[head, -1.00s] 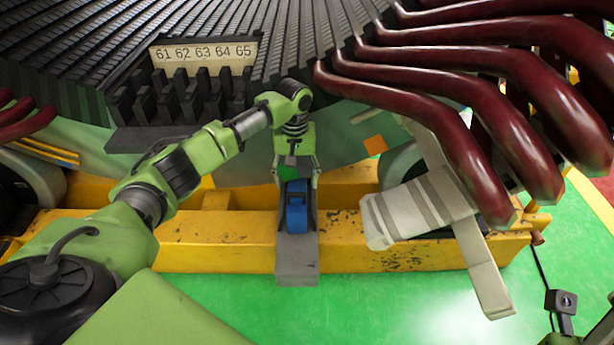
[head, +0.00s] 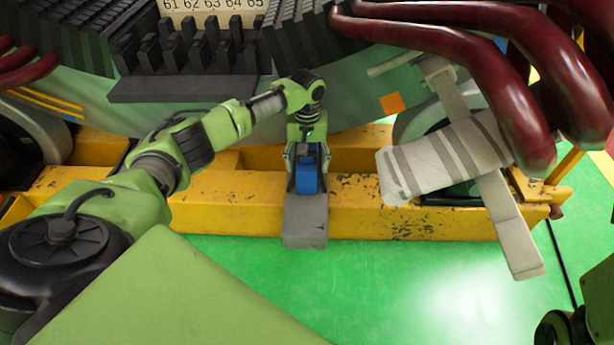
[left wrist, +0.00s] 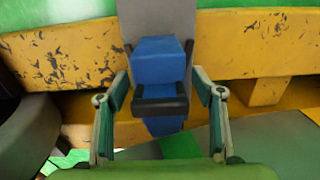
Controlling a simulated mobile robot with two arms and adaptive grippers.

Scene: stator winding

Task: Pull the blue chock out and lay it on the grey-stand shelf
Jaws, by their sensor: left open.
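The blue chock (head: 307,180) sits in a grey holder (head: 305,228) at the yellow beam. It has a dark band across it in the left wrist view (left wrist: 158,62). My left gripper (head: 307,163) is open above the chock, with a finger on each side of it. In the left wrist view my open fingers (left wrist: 160,88) flank the chock with gaps visible on both sides. Nothing is held. I cannot make out a separate grey stand with a shelf. At the lower right, part of my right arm shows, but no fingers can be made out.
The yellow beam (head: 400,212) runs across below the stator. Dark red coil bars (head: 480,75) overhang at the upper right. A beige wrapped pad (head: 445,160) and strap hang over the beam to the right. The green floor (head: 420,280) in front is clear.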

